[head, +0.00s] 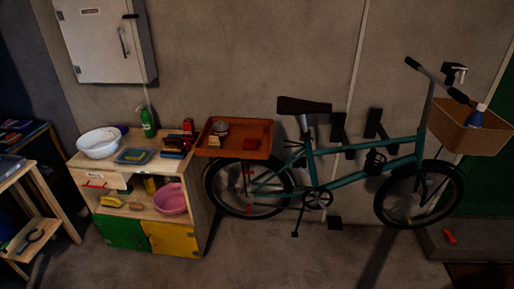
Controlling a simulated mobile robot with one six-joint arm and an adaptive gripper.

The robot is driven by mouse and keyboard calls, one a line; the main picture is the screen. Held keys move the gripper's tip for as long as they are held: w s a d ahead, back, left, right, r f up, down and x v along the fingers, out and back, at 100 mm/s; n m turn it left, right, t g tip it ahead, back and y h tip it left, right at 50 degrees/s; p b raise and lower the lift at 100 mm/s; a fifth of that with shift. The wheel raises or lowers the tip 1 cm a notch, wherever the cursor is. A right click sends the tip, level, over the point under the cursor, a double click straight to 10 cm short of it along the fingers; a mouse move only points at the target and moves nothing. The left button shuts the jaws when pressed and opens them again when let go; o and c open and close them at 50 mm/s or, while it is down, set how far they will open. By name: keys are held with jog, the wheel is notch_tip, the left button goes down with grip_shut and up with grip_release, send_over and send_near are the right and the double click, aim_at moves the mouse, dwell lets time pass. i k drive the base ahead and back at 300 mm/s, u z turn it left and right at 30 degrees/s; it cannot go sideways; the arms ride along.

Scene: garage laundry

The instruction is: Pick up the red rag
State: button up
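A small dark red, flat patch (251,143) lies in the orange-brown tray (260,154), right of its middle. It looks like a folded red rag, but it is too small to be sure. The tray sits behind the bicycle's saddle, over the rear wheel, with its left side close to the wooden cabinet. A small round tin or bowl (221,128) and a tan block (214,142) are in the left part of the tray. My gripper is not in view.
The teal bicycle (350,180) stands against the wall with a front basket (452,130). The wooden cabinet (160,187) holds a white bowl (99,143), green bottle (147,122) and pink basin (172,199). An orange-red object (450,237) lies low at right. Floor in front looks clear.

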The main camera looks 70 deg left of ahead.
aim_at(249, 143)
jog(key=u, duration=0.35)
jog(key=i, duration=0.7)
jog(key=u, duration=0.65)
jog(key=i, duration=0.55)
jog(key=u, duration=1.05)
jog(key=i, duration=0.8)
jog(key=u, duration=0.65)
jog(key=k, duration=0.75)
